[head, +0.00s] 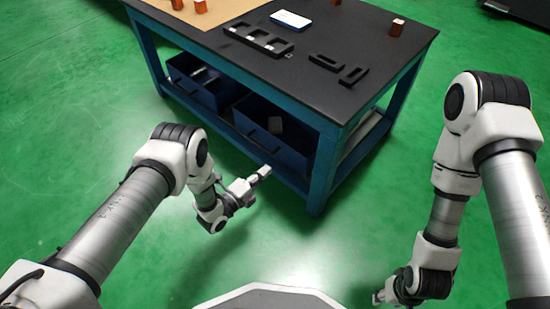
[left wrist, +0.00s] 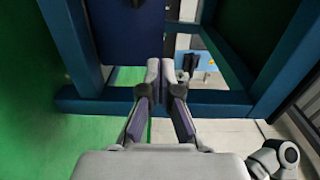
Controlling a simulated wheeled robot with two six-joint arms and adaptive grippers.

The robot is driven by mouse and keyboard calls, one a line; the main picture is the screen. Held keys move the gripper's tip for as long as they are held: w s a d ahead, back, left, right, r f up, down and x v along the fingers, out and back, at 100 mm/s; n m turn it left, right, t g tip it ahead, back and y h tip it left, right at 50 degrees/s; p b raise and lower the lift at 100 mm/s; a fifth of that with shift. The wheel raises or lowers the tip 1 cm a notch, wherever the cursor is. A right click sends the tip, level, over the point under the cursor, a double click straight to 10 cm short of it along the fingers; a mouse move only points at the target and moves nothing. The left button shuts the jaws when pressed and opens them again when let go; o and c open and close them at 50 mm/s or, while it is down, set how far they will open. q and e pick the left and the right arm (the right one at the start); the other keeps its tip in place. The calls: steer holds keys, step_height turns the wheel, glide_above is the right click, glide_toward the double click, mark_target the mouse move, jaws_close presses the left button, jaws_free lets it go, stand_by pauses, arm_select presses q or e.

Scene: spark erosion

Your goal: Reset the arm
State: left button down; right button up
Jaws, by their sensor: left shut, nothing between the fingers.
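My left gripper (head: 264,172) is in front of the blue table frame, below the tabletop level, with nothing held. In the left wrist view its two fingers (left wrist: 160,70) meet at the tips and are shut, pointing towards the blue frame. My right gripper (head: 379,297) hangs low at the bottom of the head view, right of centre. It is small and partly hidden by its own wrist, so its fingers cannot be made out.
A black-topped table (head: 200,38) on a blue frame stands ahead. It bears black holders (head: 258,40), a white-and-blue box (head: 290,19) and copper-coloured blocks (head: 396,27). Blue bins (head: 265,145) sit below.

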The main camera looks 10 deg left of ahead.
arm_select(q)
steer(key=v, duration=0.3)
steer(key=shift+s+a+p, duration=0.2)
steer(key=shift+s+p, duration=0.1)
steer(key=shift+p, duration=0.1)
arm_select(e)
steer(key=shift+r, duration=0.85)
